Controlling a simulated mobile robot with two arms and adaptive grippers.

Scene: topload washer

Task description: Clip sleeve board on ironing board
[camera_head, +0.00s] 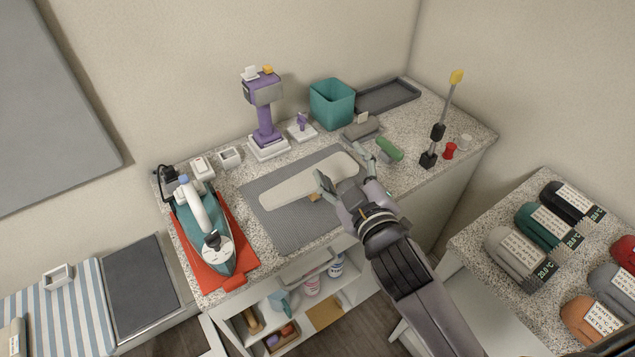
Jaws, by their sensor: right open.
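The cream sleeve board (290,190), long with rounded ends, lies over a grey textured mat (290,229) on the speckled counter. A small orange-brown part (314,197) shows under its near edge. My right gripper (344,165) is open at the board's right end, with one finger on the near side and the other past the far side. Whether the fingers touch the board cannot be told. No ironing board is clearly recognisable; a blue-and-white striped surface (75,305) lies at the lower left. My left gripper is not in view.
A teal iron (205,235) stands on a red mat (240,255) left of the board. A purple device (264,115), a teal bin (332,103) and a dark tray (388,95) stand behind. A green-ended brush (389,150) and a thin post (438,130) are to the right.

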